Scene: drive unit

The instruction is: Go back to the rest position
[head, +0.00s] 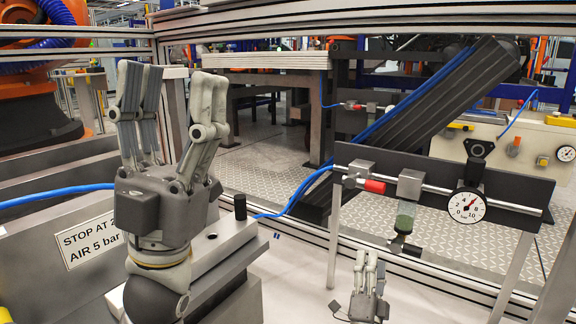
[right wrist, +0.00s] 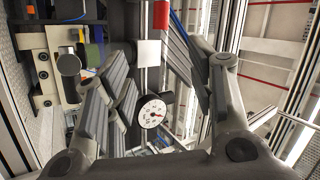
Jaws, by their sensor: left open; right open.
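My left gripper (head: 170,110) stands upright at the left of the head view, its fingers pointing up, spread apart and empty. My right gripper (head: 370,268) is small and low at the right of the head view, also pointing up, below the air line panel. In the right wrist view my right gripper's fingers (right wrist: 165,85) are spread wide with nothing held between them. The pressure gauge (head: 466,206) hangs on the dark panel; it also shows in the right wrist view between the fingers, as a white dial (right wrist: 152,113).
A sign (head: 90,240) reads "STOP AT" and "AIR 5 bar". A grey block with a black peg (head: 240,207) stands beside my left gripper. Blue hoses and metal rails cross behind.

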